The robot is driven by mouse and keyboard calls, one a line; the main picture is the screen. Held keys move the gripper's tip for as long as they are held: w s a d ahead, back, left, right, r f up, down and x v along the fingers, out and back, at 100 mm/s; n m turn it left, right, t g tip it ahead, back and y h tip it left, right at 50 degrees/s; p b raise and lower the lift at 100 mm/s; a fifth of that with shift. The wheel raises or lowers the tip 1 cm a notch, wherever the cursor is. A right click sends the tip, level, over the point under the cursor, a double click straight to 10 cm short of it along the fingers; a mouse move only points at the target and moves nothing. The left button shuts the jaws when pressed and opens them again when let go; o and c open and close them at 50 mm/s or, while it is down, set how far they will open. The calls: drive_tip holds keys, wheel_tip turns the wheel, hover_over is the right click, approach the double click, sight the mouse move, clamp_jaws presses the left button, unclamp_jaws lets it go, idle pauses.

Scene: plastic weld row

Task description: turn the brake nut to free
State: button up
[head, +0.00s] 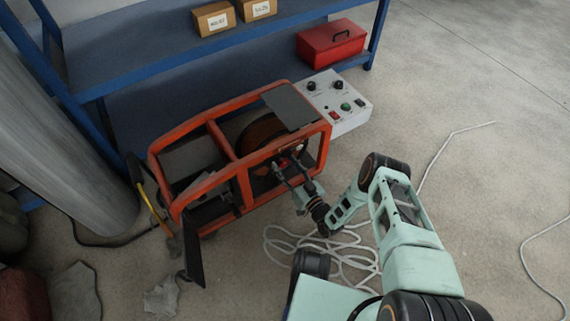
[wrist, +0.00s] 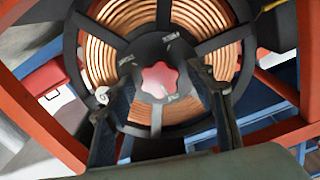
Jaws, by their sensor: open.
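The brake nut (wrist: 160,80) is a pinkish-red lobed knob at the middle of the black hub in the wrist view, with a small pale mark low on its right side. It sits on a reel (wrist: 130,16) of copper-coloured wire with black spokes. Small markings on the hub around it are too blurred to read. In the head view the nut (head: 284,162) is a small red spot, partly hidden by my gripper. My gripper (wrist: 166,88) is open, with one finger on each side of the nut. Both fingers look apart from it.
An orange-red tube frame (head: 222,143) surrounds the reel, and its bars run close to my gripper. A grey control box (head: 350,112) is fixed at its right. A blue shelf (head: 140,62) stands behind with a red toolbox (head: 331,45). White cable (head: 345,262) lies coiled on the floor.

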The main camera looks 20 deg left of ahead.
drive_tip(key=c, duration=1.2)
drive_tip(key=shift+o, duration=0.2)
